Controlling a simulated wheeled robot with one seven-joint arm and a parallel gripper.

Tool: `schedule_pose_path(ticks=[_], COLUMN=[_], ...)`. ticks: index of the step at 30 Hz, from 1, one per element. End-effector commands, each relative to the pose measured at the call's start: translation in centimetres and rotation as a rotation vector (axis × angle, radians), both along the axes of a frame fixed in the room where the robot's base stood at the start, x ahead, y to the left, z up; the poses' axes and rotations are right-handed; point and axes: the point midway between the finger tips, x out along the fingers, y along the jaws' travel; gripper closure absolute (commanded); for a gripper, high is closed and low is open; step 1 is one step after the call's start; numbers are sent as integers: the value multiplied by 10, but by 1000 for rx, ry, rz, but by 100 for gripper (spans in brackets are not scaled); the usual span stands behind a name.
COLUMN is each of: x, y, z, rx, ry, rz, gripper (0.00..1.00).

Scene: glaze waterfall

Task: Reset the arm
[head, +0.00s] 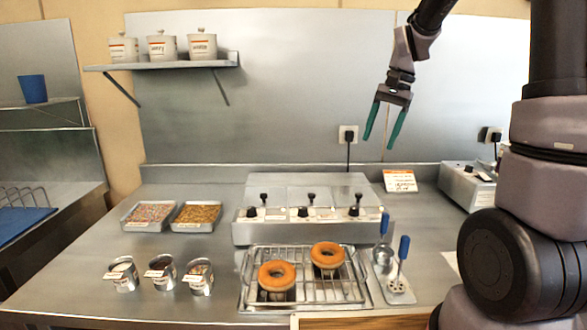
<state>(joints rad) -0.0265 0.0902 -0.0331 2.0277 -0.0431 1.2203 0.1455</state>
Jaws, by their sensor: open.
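My gripper (383,124) hangs from my arm in the upper right of the head view, with its two green fingers spread apart and pointing down. Nothing is between the fingers. It is in the air in front of the back panel, above the level of the counter and apart from everything on it. Part of my arm runs out of the top of the view.
Two doughnuts, one left (277,276) and one right (327,255), rest on the wire rack (345,289). Behind stands the steel glaze unit (290,233). Two topping trays (150,226), several small cups (162,282) and blue-handled tools (402,258) share the counter (85,268).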

Motion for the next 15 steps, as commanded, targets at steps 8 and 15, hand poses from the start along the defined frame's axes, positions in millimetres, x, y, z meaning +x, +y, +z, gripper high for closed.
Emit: schedule_pose_path(ticks=[8,15], x=[-62,-116], y=[-6,-10], z=[56,82], rx=[-31,-71], ry=[-228,-416], rz=[68,124], gripper=[31,31])
